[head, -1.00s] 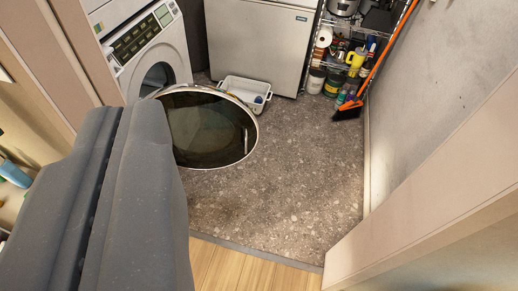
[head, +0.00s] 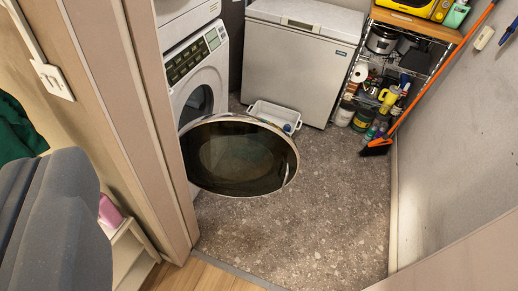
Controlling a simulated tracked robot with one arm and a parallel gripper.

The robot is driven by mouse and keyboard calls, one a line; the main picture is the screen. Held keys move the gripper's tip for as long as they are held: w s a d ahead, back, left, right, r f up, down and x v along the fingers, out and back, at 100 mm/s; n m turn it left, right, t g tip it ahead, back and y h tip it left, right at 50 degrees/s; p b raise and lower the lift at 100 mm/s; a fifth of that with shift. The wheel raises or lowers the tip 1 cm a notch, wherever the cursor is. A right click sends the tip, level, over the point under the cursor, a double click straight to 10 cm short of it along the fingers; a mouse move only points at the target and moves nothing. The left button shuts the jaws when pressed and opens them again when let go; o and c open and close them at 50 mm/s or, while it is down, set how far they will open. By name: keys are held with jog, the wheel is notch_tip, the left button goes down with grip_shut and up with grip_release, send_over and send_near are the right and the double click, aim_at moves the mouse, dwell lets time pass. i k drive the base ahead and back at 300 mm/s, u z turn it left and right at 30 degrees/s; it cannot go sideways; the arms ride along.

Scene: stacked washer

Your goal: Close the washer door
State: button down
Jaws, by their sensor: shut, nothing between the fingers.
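The white washer (head: 196,72) stands at the upper left, behind the door frame, with another white unit stacked above it. Its round door (head: 240,157), dark glass in a pale rim, is swung wide open into the room. Part of the washer's opening shows behind the door's upper left edge.
The door frame (head: 150,110) stands between my gripper and the washer. A white bin (head: 273,116) sits behind the door, before a chest freezer (head: 300,55). A shelf rack (head: 390,75) and orange broom (head: 430,85) stand at right. The speckled floor (head: 320,210) is clear.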

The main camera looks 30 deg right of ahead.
aim_at(231, 154)
jog(key=u, duration=0.1)
jog(key=i, duration=1.3)
jog(key=z, duration=0.55)
